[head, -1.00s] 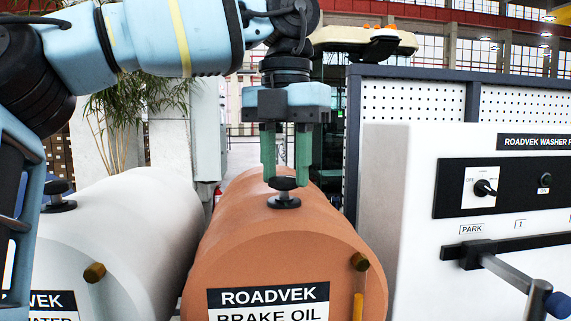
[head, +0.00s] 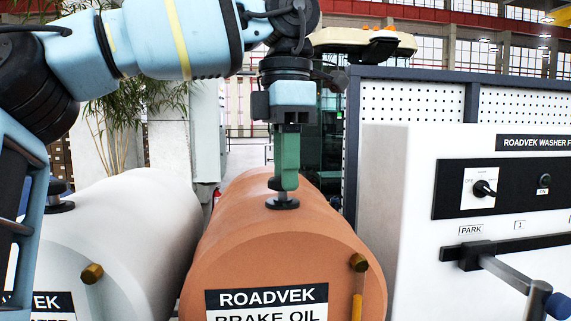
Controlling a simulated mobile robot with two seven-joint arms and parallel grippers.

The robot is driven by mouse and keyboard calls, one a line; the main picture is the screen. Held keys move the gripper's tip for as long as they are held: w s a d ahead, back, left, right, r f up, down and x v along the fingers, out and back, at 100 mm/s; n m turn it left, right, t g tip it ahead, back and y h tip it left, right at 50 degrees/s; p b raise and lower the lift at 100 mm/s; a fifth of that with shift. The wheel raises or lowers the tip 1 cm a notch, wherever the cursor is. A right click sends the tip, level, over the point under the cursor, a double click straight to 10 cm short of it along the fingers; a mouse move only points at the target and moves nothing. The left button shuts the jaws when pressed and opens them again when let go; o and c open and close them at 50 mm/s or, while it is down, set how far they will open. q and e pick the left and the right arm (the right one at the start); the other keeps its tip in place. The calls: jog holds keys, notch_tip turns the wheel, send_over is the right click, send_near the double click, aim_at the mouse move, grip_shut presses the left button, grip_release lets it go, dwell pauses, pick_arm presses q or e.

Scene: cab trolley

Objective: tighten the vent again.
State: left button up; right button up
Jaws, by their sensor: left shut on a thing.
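The orange brake oil tank (head: 300,258) stands in the middle of the head view. Its vent (head: 283,202) is a small black knob on a round base on top of the tank; the knob is now mostly hidden behind the green fingers. My left gripper (head: 286,183) points straight down from above, shut on the vent, with its fingers seen nearly edge-on, one in front of the other. My right gripper is not in view.
A white tank (head: 125,225) with its own black vent (head: 60,200) stands to the left. A washer panel (head: 400,215) with a knob and a lever (head: 510,275) stands close on the right. A pegboard (head: 415,105) rises behind it.

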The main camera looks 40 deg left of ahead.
pick_arm(q)
jog(key=shift+m, duration=0.6)
jog(key=o, duration=1)
jog(key=shift+r, duration=0.1)
